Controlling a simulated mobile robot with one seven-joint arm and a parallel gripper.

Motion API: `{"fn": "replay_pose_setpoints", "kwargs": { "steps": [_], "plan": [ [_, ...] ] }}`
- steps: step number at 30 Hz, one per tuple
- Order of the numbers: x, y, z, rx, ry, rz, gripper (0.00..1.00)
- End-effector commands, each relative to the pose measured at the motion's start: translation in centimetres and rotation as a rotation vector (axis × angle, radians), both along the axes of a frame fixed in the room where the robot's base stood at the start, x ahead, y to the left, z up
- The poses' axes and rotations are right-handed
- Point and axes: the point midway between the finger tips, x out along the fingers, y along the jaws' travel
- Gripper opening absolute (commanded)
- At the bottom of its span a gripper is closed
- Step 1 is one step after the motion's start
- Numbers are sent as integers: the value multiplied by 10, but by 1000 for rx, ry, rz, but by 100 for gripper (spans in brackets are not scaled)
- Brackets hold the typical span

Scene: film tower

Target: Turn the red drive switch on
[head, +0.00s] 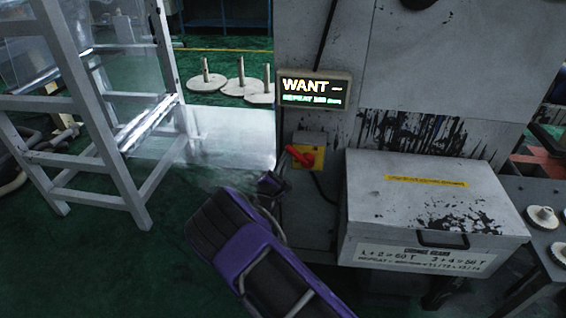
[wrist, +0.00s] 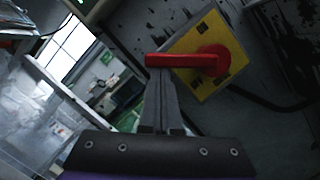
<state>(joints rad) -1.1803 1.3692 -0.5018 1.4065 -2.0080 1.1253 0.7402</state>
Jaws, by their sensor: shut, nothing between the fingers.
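The red drive switch (head: 300,156) is a red handle on a yellow plate (head: 318,152), fixed to the grey machine's side. In the head view its handle slants from upper left to lower right. In the wrist view the red handle (wrist: 188,60) lies level across the tilted yellow plate (wrist: 222,85), its free end to the left. My gripper (head: 273,184) is just below and left of the switch in the head view. In the wrist view my gripper (wrist: 158,82) is shut and empty, its tips at the handle's free end. I cannot tell whether they touch it.
A grey lidded box (head: 430,195) stands to the right. A dark cable (head: 322,188) hangs below the switch. A white frame (head: 110,150) stands at the left, with green floor (head: 110,270) open in front.

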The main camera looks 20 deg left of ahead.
Motion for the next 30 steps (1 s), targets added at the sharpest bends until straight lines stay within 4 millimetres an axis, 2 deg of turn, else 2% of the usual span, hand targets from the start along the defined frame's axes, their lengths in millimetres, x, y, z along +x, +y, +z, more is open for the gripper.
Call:
{"fn": "replay_pose_setpoints", "kwargs": {
  "steps": [7, 18, 30],
  "plan": [
    [3, -10, 18, 232, 53, -3, 0],
    [7, -28, 31, 544, 129, -2, 0],
    [10, -40, 38, 734, 176, -1, 0]
  ]
}}
